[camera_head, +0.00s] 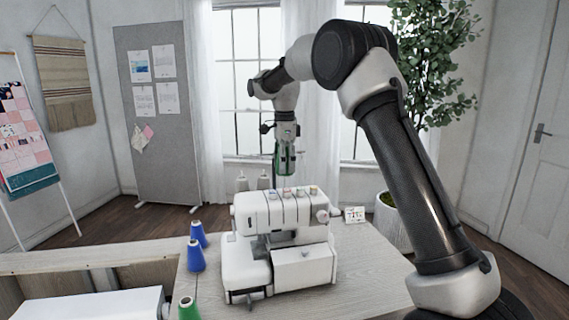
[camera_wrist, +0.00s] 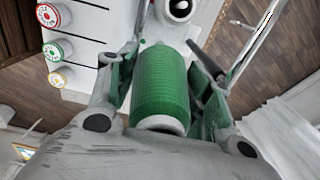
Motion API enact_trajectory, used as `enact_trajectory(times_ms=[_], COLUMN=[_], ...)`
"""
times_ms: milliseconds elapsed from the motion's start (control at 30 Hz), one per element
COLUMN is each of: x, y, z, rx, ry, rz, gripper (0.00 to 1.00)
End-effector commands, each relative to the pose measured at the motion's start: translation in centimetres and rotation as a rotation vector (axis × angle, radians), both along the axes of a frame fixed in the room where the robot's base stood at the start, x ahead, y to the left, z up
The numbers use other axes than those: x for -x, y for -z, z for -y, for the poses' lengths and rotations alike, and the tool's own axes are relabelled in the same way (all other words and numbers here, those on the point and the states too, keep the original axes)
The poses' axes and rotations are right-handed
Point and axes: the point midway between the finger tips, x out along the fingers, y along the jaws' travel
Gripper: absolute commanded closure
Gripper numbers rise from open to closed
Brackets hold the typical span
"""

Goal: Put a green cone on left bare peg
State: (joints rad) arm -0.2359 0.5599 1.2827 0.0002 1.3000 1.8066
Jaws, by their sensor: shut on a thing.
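My gripper (camera_head: 284,172) hangs pointing down above and behind the white sewing machine (camera_head: 252,276). It is shut on a green cone (camera_wrist: 160,88), which lies between the two fingers in the wrist view. In the head view the held green cone (camera_head: 285,158) shows only in part between the fingers, well above the machine top. Another green cone (camera_head: 188,309) stands at the table's front left.
Two blue cones (camera_head: 196,258) stand on the table left of the machine. A small white card (camera_head: 355,215) stands to the right of the machine. Coloured dials (camera_wrist: 53,51) on the machine show in the wrist view. The table's right part (camera_head: 370,265) is clear.

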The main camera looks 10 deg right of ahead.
Motion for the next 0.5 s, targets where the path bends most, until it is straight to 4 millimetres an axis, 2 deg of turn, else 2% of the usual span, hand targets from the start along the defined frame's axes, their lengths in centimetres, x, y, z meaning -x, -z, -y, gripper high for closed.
enact_trajectory(times_ms=[33, 67, 167, 200, 500], x=[-0.09, -0.10, -0.10, -0.11, -0.14], y=[0.14, 0.13, 0.15, 0.14, 0.07], z=[0.00, -0.01, -0.01, -0.01, -0.07], rx=[0.000, 0.000, 0.000, 0.000, -0.001], ry=[0.000, 0.000, 0.000, 0.000, -0.001], rz=[0.003, 0.003, 0.003, 0.003, 0.005], gripper=[0.74, 0.46, 0.28, 0.24, 0.24])
